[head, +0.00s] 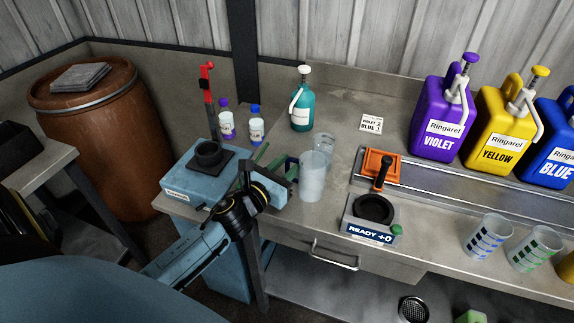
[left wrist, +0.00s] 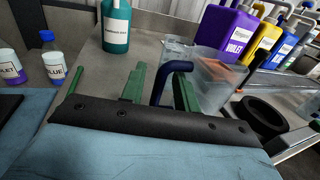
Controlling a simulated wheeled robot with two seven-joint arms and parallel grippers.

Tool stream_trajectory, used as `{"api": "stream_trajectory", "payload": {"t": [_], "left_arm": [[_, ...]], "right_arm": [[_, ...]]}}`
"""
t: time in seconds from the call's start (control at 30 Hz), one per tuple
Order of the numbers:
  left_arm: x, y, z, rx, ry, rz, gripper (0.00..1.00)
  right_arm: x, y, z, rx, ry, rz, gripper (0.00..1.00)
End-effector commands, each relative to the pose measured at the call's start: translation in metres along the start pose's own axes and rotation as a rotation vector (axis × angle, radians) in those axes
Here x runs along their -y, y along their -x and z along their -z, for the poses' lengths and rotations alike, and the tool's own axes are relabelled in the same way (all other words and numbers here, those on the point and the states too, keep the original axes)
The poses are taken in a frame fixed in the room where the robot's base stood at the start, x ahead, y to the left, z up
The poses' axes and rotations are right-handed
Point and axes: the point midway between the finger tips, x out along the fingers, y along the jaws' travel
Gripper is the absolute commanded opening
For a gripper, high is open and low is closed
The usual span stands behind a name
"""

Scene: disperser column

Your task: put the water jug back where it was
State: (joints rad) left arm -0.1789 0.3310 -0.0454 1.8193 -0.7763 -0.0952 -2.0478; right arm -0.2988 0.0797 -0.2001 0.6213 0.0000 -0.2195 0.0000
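The water jug (head: 312,178) is a clear, frosted vessel standing upright on the grey bench. In the left wrist view the jug (left wrist: 218,82) shows close on the right, with a dark blue handle (left wrist: 160,84) on its near left side. My left gripper (head: 277,162) is beside the jug, at the handle side. Its green fingers (left wrist: 158,88) look spread, with the handle near the right finger and a visible gap to the green piece on its left. I see no firm grip on the handle. My right gripper is not in view.
A second clear vessel (head: 325,146) stands behind the jug. A teal bottle (head: 301,105) is further back. A blue device (head: 195,180) is left, and a scale reading READY (head: 371,235) is right. Violet (head: 440,125), yellow (head: 503,130) and blue (head: 556,140) canisters line the back right.

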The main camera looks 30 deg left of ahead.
Motion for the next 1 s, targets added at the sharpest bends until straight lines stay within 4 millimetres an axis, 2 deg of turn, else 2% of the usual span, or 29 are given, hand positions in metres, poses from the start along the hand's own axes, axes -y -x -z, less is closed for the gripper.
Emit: {"api": "stream_trajectory", "payload": {"t": [0.37,0.47,0.8,1.0], "left_arm": [[0.0,0.001,-0.005,0.0,0.001,0.0,0.34],[0.0,0.015,-0.002,-0.002,0.0,0.0,0.34],[0.0,0.082,-0.001,-0.003,0.003,-0.001,0.34],[0.0,0.109,-0.002,-0.001,0.003,-0.001,0.34]], "right_arm": [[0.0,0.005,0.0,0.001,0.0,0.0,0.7],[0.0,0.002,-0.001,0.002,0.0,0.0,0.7],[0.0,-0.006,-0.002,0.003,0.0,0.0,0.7],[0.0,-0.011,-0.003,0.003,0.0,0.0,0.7]]}}
